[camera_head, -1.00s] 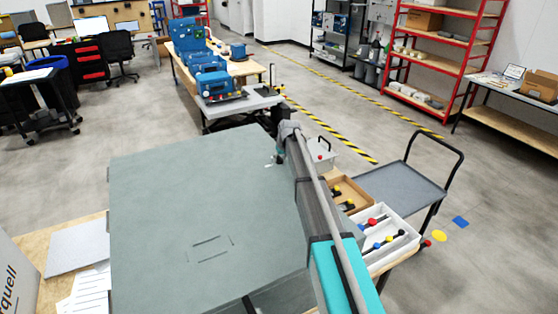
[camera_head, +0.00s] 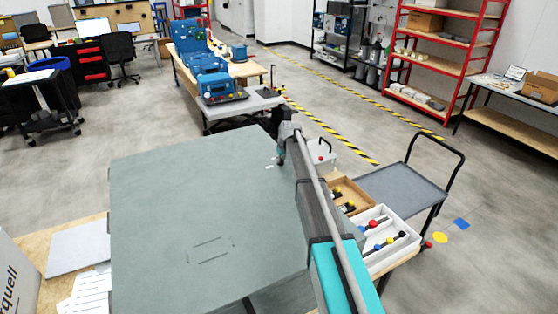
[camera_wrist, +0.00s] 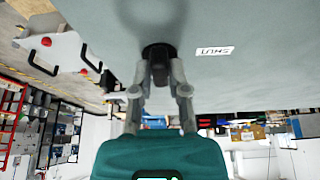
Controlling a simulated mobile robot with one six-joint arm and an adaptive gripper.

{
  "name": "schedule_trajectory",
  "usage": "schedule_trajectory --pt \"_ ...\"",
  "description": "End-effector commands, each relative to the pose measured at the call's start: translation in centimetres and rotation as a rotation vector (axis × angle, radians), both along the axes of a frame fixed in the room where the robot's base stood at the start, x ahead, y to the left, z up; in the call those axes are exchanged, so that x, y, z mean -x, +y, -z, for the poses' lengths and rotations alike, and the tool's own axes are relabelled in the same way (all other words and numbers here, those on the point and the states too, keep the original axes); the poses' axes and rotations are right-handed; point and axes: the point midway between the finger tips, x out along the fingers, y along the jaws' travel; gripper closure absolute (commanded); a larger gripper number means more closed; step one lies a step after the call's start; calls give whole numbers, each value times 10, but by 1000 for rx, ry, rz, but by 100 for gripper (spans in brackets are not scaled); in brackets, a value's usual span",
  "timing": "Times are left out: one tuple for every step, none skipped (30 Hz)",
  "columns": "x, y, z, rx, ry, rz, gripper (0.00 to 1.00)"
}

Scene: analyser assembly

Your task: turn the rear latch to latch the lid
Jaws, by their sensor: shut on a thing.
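The lid is a large grey-green panel (camera_head: 190,200) filling the middle of the head view, lying closed-looking and flat. In the wrist view its surface (camera_wrist: 240,25) spans the top. The rear latch is a dark round knob (camera_wrist: 157,51) on that surface. My gripper (camera_wrist: 159,75) is shut on the latch, its fingers on either side of the knob. A white label reading SHUT (camera_wrist: 214,51), upside down, sits beside the latch. In the head view the latch is hidden by my arm; a small white mark (camera_head: 270,167) shows near it.
Right of the lid are a white box with a handle (camera_head: 321,154), an open cardboard box (camera_head: 349,190) and a white tray of coloured-knob parts (camera_head: 408,243). A grey trolley (camera_head: 408,180) stands beyond. Papers (camera_head: 85,290) lie at front left.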

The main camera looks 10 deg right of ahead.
Motion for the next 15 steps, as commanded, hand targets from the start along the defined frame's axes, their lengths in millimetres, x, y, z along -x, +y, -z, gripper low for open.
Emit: schedule_trajectory --pt "1 2 0 -4 2 10 100" --pt "1 2 0 -3 2 19 100" --pt "1 2 0 -4 2 34 100" --pt "1 3 0 -3 1 45 100" --pt "1 3 0 -4 1 59 100" --pt "1 3 0 -3 1 78 100" --pt "1 3 0 -3 1 95 100" --pt "1 3 0 -3 1 112 100" --pt "1 3 0 -3 1 137 100" --pt "1 3 0 -2 2 158 100" --pt "1 3 0 -3 2 180 100" --pt "1 4 0 -2 2 210 100" --pt "1 4 0 -2 2 234 100" --pt "1 4 0 -3 2 258 100" --pt "1 4 0 -1 2 292 100"
